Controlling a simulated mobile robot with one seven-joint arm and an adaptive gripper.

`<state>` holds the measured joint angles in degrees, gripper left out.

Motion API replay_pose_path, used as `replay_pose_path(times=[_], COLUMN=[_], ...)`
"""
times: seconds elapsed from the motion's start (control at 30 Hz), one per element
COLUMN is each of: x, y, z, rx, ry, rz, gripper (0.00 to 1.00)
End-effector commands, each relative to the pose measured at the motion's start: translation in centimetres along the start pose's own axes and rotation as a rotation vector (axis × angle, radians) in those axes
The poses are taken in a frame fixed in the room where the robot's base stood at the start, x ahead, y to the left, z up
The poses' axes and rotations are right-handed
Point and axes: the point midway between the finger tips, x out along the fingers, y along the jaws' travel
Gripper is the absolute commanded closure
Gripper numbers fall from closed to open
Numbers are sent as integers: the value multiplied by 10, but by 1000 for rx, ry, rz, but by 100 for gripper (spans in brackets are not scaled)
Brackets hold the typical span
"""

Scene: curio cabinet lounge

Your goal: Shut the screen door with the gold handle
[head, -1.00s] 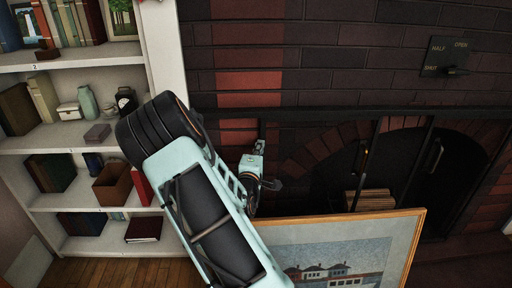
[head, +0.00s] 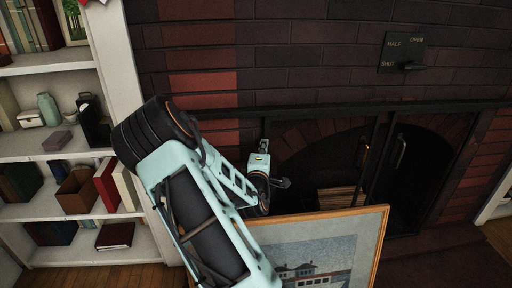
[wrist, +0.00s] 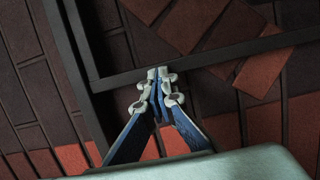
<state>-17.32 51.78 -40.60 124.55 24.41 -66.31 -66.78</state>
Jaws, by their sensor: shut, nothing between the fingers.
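A dark-framed fireplace screen stands in the brick wall. A slim gold-toned handle (head: 364,157) is on the left of its middle upright, and a second, paler handle (head: 400,152) is on the right of it. I cannot tell how far either door stands open.
A framed picture (head: 375,225) leans in front of the screen's lower part, below my wrist. A white bookshelf (head: 118,70) with several objects stands at the left. A damper plate (head: 403,52) is on the bricks above. Logs (head: 340,198) lie behind the screen.

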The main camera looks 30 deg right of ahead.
Motion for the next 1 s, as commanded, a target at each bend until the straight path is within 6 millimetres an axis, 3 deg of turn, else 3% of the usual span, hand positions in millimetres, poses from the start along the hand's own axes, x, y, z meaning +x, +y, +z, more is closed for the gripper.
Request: replay_pose_path(times=[0.4,1.0], x=[11,12], y=[4,4], z=[32,30], rx=[2,3], ry=[4,8], rz=[10,10], gripper=[100,100])
